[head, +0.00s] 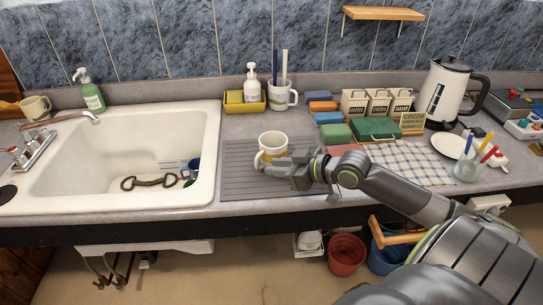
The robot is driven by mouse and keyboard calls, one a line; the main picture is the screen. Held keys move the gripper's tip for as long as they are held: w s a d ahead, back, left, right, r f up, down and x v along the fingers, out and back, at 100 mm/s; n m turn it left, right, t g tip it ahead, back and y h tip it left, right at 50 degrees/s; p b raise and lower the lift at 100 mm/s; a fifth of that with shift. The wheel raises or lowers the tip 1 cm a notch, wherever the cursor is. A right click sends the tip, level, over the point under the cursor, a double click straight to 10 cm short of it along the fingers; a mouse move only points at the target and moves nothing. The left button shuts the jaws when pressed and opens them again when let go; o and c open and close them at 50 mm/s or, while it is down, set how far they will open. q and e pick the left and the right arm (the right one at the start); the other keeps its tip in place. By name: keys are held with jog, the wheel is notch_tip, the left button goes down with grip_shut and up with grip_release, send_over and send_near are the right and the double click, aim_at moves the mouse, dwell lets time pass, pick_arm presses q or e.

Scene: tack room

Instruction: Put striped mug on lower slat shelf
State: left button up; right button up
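A white mug (273,142) with yellowish coloring low on its side and handle, likely the striped mug, stands upright on a grey ribbed mat (238,182) right of the sink. My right gripper (283,168) is at the mug's front right, its fingers low beside it and overlapping it in the view. Whether the fingers touch or grip the mug cannot be told. A wooden shelf (383,13) is mounted on the tiled wall at the upper right; it looks empty. No second shelf shows, so I cannot tell if it is the lower one. My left gripper is out of view.
A white mug with brushes (281,97), soap bottle (251,84) and yellow caddy (236,106) stand behind the mat. Canisters (378,102), green box (376,130), kettle (449,91) and white plate (446,145) crowd the right. The sink (120,130) is left.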

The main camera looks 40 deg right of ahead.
aim_at(269, 155)
jog(key=shift+r+p+x, duration=0.2)
jog(key=shift+p+x, duration=0.35)
jog(key=shift+x, duration=1.5)
jog(key=shift+w+a+f, duration=0.2)
jog(key=shift+w+f, duration=0.1)
jog(key=shift+w, duration=0.3)
grip_shut()
